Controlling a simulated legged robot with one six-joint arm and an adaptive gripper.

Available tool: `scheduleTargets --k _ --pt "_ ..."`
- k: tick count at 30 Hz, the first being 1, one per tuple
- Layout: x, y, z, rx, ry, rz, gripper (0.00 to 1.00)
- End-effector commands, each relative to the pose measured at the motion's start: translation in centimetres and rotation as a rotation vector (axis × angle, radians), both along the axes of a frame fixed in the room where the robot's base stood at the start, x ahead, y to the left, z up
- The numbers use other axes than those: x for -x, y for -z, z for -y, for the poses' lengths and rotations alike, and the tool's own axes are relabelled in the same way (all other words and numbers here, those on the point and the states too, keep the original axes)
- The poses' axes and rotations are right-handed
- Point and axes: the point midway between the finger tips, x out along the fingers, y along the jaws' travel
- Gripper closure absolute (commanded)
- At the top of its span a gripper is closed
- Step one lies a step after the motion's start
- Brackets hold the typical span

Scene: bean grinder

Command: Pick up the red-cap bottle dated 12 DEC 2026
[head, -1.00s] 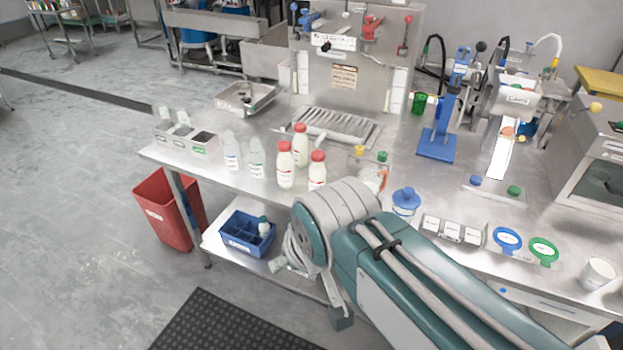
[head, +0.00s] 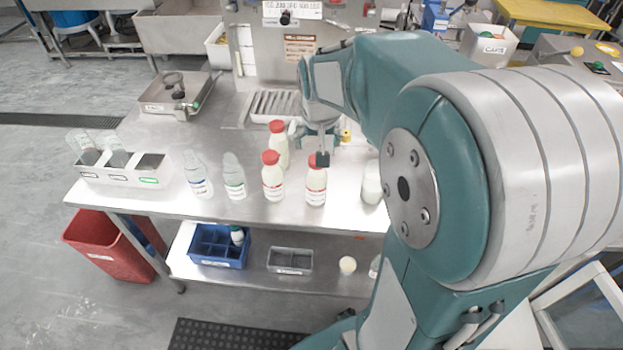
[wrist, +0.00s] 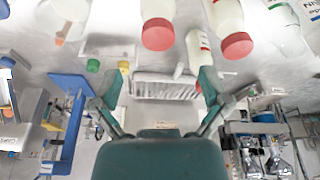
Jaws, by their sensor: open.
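Three white bottles with red caps stand upright on the steel table in the head view: a rear one (head: 279,150), a front left one (head: 273,182) and a front right one (head: 316,188). Their dates are too small to read. My gripper (head: 322,148) points down at the front right bottle, and a dark fingertip overlaps its cap. In the wrist view my gripper (wrist: 160,80) is open, with nothing between its fingers. Two red caps (wrist: 157,34) (wrist: 237,46) show above the fingers there; a third white bottle (wrist: 197,48) is partly hidden by one finger.
Two clear bottles (head: 197,180) (head: 234,180) stand left of the red-cap ones. A compartment holder (head: 120,172) is at the table's left end. A machine with a drip grate (head: 272,106) stands behind. A blue crate (head: 218,248) is on the lower shelf.

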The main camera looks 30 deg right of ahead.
Motion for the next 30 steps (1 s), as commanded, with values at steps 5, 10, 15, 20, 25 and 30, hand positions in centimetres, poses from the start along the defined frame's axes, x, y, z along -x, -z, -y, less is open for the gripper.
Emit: scheduleTargets --k 5,10,15,20,25,30 --pt "-0.6 2.2 -0.1 0.002 0.0 -0.002 0.04" --pt "-0.9 3.7 0.1 0.003 -0.001 -0.004 0.04" --pt "-1.5 6.3 0.6 0.003 -0.001 -0.004 0.04" --pt "-1.9 7.4 0.7 0.004 -0.001 0.0 0.04" --pt "-1.9 7.4 0.7 0.004 -0.001 0.001 0.04" --pt "-1.9 7.4 0.7 0.004 -0.001 0.001 0.62"
